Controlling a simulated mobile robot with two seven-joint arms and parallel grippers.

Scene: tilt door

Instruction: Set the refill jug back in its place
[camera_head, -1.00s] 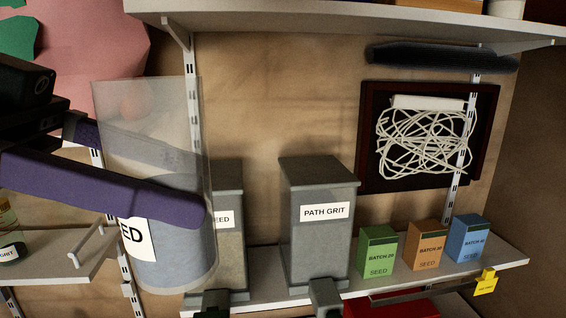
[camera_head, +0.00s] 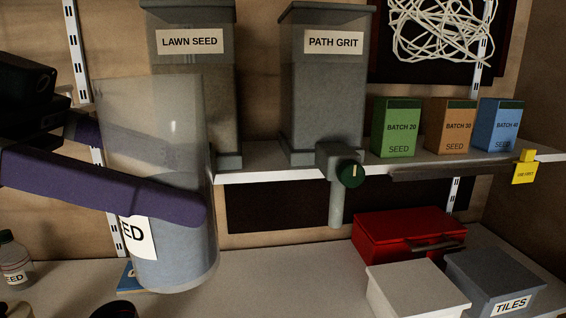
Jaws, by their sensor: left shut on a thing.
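The refill jug (camera_head: 178,252) is a clear, tall cylinder with grey-blue contents in its lower part. It has a white label, partly covered, with "ED" showing. It is roughly upright at the left of the head view. My left gripper (camera_head: 188,188) is shut on the jug, with one purple finger across its front and the other behind it. The jug hides part of the bench and the left end of the shelf. I cannot tell whether its base touches the bench (camera_head: 290,280). My right gripper is not in view.
Lawn seed (camera_head: 192,90) and path grit (camera_head: 323,90) dispensers stand on the shelf (camera_head: 265,160) beside several seed boxes. The path grit spout (camera_head: 335,200) hangs below it. A blue flat item (camera_head: 127,276) is partly behind the jug. A red case (camera_head: 395,235) and lidded boxes stand right.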

